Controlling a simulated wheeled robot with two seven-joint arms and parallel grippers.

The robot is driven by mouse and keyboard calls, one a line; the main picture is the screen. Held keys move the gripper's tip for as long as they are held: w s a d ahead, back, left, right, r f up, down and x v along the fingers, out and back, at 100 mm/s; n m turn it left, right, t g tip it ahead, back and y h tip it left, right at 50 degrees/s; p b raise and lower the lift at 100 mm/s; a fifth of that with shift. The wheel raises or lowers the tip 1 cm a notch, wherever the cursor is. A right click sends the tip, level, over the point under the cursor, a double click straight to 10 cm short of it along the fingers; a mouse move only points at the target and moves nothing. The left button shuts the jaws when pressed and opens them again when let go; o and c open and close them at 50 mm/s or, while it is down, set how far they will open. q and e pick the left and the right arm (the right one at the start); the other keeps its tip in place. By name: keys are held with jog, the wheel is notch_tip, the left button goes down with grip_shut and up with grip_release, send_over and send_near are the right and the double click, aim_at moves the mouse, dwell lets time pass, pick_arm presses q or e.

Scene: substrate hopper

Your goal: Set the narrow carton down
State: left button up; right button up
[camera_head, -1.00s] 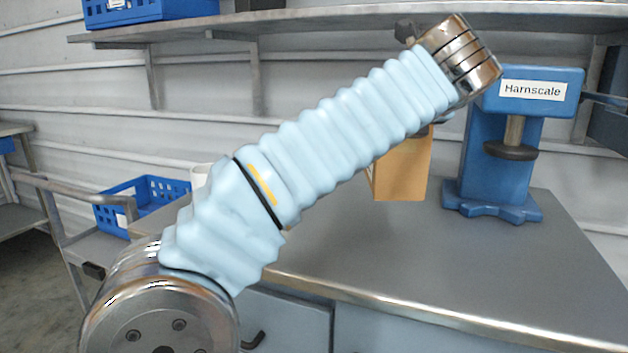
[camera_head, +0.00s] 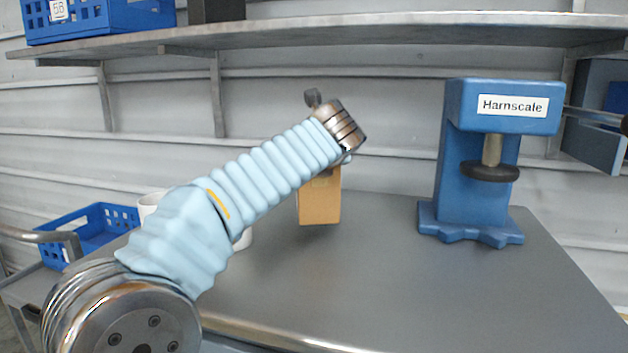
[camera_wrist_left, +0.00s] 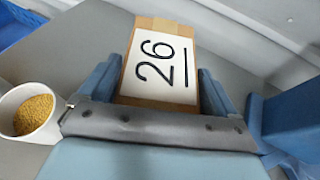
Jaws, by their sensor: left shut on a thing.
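The narrow carton (camera_head: 319,203) is a tan box below the end of my left arm, over the grey bench top in the head view. In the left wrist view the carton (camera_wrist_left: 176,27) shows a white label reading 26, underlined. My left gripper (camera_wrist_left: 161,92) is shut on it, with a blue finger on each side. In the head view the arm and wrist hide the carton's top and the fingers. I cannot tell whether its bottom touches the bench. My right gripper is in neither view.
The blue Harnscale press (camera_head: 472,180) stands on the bench (camera_head: 400,290) right of the carton. A white cup holding yellow grains (camera_wrist_left: 34,113) is near the carton. A shelf (camera_head: 380,32) runs above. Bare bench lies in front of the carton and press.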

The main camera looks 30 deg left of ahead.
pick_arm(q)
jog(key=f, duration=0.1)
jog(key=f+b, duration=0.1)
jog(key=f, duration=0.1)
jog(key=a+f, duration=0.1)
jog(key=shift+w+f, duration=0.2)
jog(key=shift+w, duration=0.1)
jog(key=o, duration=1.7)
jog(key=shift+c, duration=0.2)
jog(key=b+v, duration=0.2)
jog(key=v, duration=1)
jog(key=shift+d+f, duration=0.1)
